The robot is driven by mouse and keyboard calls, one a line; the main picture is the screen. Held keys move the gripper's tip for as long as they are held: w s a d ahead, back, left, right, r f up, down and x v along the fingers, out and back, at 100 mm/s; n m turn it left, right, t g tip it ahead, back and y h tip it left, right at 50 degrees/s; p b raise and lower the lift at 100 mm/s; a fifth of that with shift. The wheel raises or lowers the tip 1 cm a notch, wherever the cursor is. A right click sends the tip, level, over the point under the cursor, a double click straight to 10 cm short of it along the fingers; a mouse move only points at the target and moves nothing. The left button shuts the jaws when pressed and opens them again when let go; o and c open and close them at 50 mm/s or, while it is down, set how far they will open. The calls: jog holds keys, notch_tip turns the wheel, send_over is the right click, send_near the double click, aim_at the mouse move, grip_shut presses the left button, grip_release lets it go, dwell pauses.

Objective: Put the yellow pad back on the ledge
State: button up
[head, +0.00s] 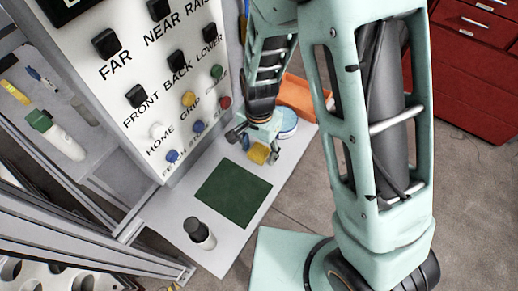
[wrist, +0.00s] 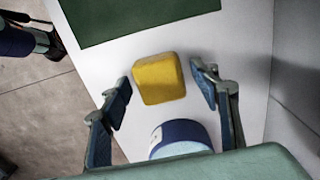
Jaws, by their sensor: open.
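The yellow pad (wrist: 160,78) is a small block with rounded edges. In the wrist view it lies over the white ledge (wrist: 117,62), just below the green mat. It also shows in the head view (head: 258,154), near the ledge's right end. My gripper (wrist: 163,80) is open, with one finger on each side of the pad and a gap on both sides. In the head view my gripper (head: 257,147) is low over the ledge, at the pad. The pad seems to rest on the ledge; its underside is hidden.
A round blue-and-white item (wrist: 182,137) stands close to the pad. The green mat (head: 234,192) lies mid-ledge, with a dark-capped white bottle (head: 199,233) in front. The button panel (head: 140,75) rises behind the ledge. An orange bin (head: 298,96) is beyond.

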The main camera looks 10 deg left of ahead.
aim_at(259, 151)
jog(key=shift+r, duration=0.15)
notch_tip(259, 151, up, 12)
jog(key=shift+p, duration=0.35)
dwell(0.6)
